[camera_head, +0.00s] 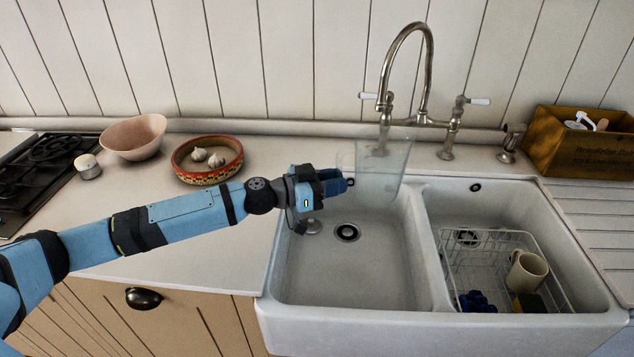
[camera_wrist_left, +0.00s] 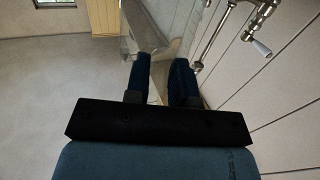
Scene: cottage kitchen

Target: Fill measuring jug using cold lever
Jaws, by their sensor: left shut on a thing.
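The clear measuring jug (camera_head: 384,170) is held upright above the left sink basin, near its back edge. In the wrist view the fingers (camera_wrist_left: 161,75) close around a part of the jug (camera_wrist_left: 150,36). The metal tap (camera_head: 427,75) arches above the jug, its spout end near the jug's mouth. It has a left white lever (camera_head: 368,96) and a right white lever (camera_head: 479,101). I see no water stream. My right gripper is out of view.
A wooden box (camera_head: 580,152) stands right; a patterned dish (camera_head: 207,176) and pink bowl (camera_head: 134,137) are left.

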